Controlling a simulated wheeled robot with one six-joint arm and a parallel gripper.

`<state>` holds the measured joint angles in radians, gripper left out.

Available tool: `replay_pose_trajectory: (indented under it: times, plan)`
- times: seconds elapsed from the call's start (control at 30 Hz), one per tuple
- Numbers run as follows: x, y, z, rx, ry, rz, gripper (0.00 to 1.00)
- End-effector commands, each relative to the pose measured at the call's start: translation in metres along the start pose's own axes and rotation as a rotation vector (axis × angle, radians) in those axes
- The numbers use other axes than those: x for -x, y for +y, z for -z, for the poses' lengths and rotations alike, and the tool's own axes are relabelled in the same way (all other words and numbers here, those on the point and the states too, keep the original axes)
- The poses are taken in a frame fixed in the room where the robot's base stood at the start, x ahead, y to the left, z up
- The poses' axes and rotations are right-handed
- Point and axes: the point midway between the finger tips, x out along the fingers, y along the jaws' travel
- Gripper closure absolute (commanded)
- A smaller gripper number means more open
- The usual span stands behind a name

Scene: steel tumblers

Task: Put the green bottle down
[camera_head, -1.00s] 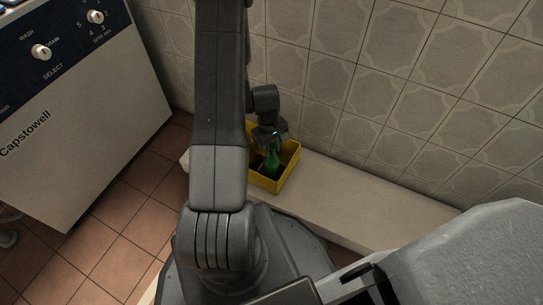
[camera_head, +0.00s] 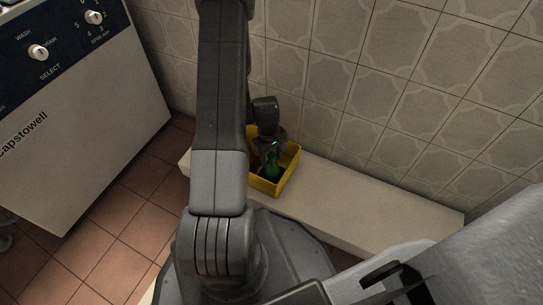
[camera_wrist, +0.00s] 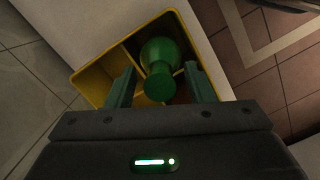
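The green bottle (camera_head: 272,168) stands in the yellow crate (camera_head: 286,179) on the white ledge. In the wrist view the bottle (camera_wrist: 161,53) sits in one compartment of the crate (camera_wrist: 88,76), its neck pointing toward the camera. My gripper (camera_head: 270,149) is over the crate. In the wrist view the two fingers of my gripper (camera_wrist: 160,88) are spread on either side of the bottle's neck, with a visible gap on each side. The bottle's base is hidden inside the crate.
The crate has dividers, and its other visible compartments look empty. A tiled wall (camera_head: 400,100) rises right behind the ledge (camera_head: 370,205). The ledge is clear to the right of the crate. A white appliance (camera_head: 80,130) stands at the left on the tiled floor.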

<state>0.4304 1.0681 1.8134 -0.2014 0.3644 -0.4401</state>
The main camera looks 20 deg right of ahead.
Motion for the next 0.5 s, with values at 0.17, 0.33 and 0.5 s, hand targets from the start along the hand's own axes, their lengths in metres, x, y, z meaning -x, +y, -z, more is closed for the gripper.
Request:
replay_pose_trajectory:
  times: [0.17,0.33,0.5]
  plan:
    - [0.004,0.000,-0.001,0.000,0.000,0.000,0.52]
    - [0.034,0.001,0.000,0.001,0.002,-0.002,0.52]
    - [0.074,0.001,0.000,0.000,0.003,-0.003,0.52]
